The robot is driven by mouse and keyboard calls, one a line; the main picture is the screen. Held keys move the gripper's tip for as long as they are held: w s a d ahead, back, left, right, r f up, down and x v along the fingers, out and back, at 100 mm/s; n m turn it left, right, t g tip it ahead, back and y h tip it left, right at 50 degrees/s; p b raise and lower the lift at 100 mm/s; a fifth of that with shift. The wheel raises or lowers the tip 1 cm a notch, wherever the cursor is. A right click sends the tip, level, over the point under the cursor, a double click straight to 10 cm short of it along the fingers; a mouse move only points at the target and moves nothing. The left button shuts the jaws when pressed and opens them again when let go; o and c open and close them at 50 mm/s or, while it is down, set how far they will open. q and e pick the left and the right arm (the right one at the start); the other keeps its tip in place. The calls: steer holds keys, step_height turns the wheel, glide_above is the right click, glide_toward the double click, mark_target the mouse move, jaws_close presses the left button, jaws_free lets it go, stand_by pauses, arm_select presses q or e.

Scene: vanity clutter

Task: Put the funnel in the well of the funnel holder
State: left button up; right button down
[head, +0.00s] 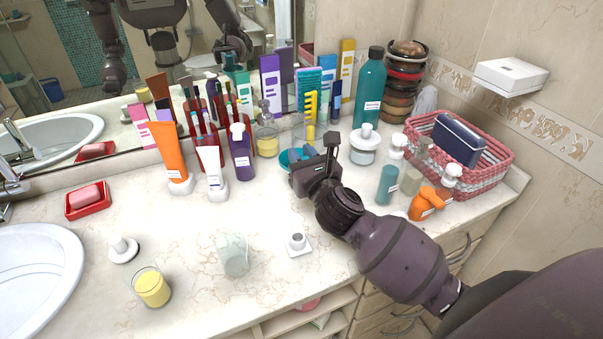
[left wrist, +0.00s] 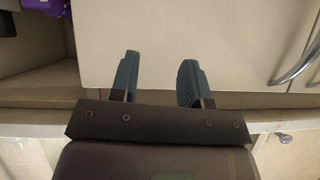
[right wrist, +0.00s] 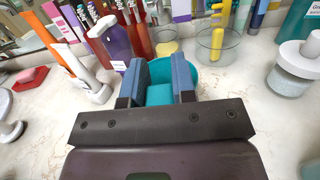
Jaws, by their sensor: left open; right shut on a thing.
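The funnel (head: 289,158) looks teal and shows behind my right gripper (head: 305,168), near the back of the counter. In the right wrist view the teal funnel (right wrist: 207,76) has a wide round rim, and the right gripper's fingers (right wrist: 159,80) are shut on its near part. Its lower end is hidden. The funnel holder (head: 297,242) appears to be the small white square base with a short round post, standing on the counter in front of the right gripper; its well looks empty. My left gripper (left wrist: 158,75) is open and empty before a cabinet front.
Tubes, bottles and a glass with a yellow comb (head: 310,108) crowd the back. An orange spray bottle (head: 425,203) and pink basket (head: 492,172) are right. The middle counter is clear.

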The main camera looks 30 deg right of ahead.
step_height(320, 180, down, 4)
steer(key=shift+r+b, duration=0.1)
steer(key=shift+b, duration=0.5)
steer(key=shift+f, duration=0.25)
steer(key=shift+f, duration=0.1)
steer(key=c, duration=0.9)
jaws_free()
steer(key=shift+c, duration=0.2)
